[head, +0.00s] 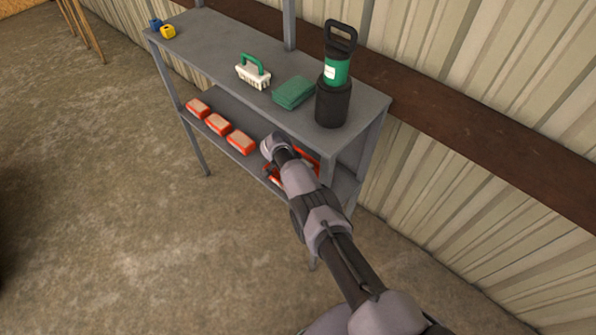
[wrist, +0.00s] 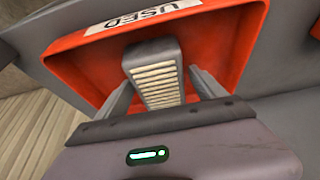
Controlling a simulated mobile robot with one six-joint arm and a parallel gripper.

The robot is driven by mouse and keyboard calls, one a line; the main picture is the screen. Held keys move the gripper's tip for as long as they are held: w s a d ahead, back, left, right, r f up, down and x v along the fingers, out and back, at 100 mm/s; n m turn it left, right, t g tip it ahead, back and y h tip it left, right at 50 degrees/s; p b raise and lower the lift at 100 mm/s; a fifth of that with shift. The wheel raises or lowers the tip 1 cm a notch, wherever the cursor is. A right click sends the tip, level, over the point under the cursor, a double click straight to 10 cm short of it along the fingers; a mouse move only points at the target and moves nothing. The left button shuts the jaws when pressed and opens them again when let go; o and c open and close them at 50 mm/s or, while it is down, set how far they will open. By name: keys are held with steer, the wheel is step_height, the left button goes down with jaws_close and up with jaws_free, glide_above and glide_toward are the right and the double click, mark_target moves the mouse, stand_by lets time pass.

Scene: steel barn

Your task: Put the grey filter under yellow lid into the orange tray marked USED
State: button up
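The orange tray marked USED (wrist: 225,35) fills much of the wrist view, its white label on the rim. In the head view the tray (head: 311,160) is partly hidden behind my arm, on the lower shelf. The grey filter (wrist: 160,80), with pale ribs, is inside the tray's outline, between my fingers. My gripper (wrist: 161,76) has its two fingers apart, with orange showing between the filter and the right finger, so it looks open around the filter. Whether the filter rests on the tray floor is unclear. A small yellow item (head: 168,32) stands at the bench's far left; no filter shows there.
Several orange boxes (head: 217,124) line the lower shelf. Bench posts stand close to my arm.

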steer(key=shift+r+p, duration=0.3)
steer(key=p+v, duration=0.5)
steer(key=p, duration=0.2)
steer(key=shift+r, duration=0.45)
steer(key=s+a+f+p, duration=0.1)
steer(key=s+a+p, duration=0.6)
steer(key=s, duration=0.2)
steer(key=shift+s+a, duration=0.15)
steer(key=shift+s, duration=0.1)
steer(key=shift+f, duration=0.1)
